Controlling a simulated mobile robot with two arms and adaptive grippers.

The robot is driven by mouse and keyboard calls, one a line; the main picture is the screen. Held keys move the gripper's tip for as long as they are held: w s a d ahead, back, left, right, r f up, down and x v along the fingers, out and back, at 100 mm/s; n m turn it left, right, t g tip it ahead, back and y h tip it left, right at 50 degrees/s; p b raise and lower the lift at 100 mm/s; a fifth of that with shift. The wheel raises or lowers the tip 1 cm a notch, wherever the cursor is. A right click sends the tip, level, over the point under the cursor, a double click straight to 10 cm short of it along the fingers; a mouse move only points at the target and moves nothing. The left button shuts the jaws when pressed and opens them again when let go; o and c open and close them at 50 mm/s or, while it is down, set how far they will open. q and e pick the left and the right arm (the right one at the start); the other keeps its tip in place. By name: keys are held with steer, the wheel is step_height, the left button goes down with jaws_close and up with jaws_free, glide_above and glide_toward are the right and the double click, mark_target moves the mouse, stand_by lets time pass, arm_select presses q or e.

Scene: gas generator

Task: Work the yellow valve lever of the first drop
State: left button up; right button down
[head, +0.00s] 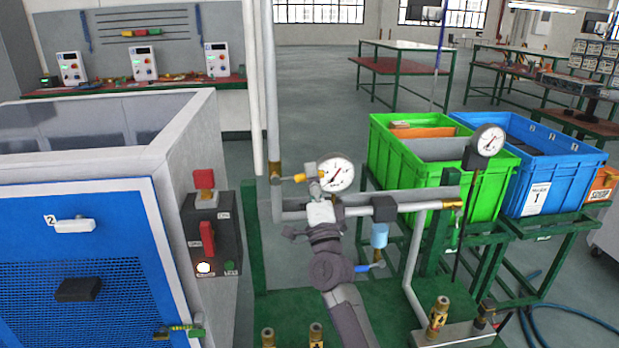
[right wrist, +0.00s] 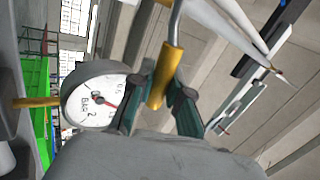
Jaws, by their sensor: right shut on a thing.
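A pressure gauge (head: 337,174) with a white face stands on the grey pipework in the middle of the head view, and it shows large in the right wrist view (right wrist: 98,101). The yellow valve lever (head: 300,178) shows as a small yellow piece left of the gauge. In the right wrist view the yellow part (right wrist: 166,74) lies between the dark green fingers of my right gripper (head: 315,190). The gripper is shut on it, close beside the gauge. My right arm hides part of the pipework below. My left gripper is not in view.
A blue cabinet door (head: 90,260) and a red-handled switch box (head: 207,238) stand at the left. A second gauge (head: 490,140) stands at the right, before green (head: 440,178) and blue (head: 562,184) crates. A horizontal pipe and a blue-bowled filter (head: 380,234) are close right of the gripper.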

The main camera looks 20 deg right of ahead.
steer(key=shift+f+m+h+b, duration=0.2)
steer(key=shift+f+m+h, duration=0.1)
steer(key=shift+m+h, duration=0.3)
steer(key=shift+f+m+h+b, duration=0.15)
steer(key=shift+f+m+h, duration=0.1)
steer(key=shift+m+h, duration=0.35)
steer(key=shift+m, duration=0.3)
steer(key=c, duration=1.1)
jaws_free()
steer(key=shift+d, duration=0.1)
steer(key=shift+f, duration=0.1)
steer(key=v, duration=1.2)
steer(key=shift+r, duration=0.2)
steer(key=shift+s, duration=0.15)
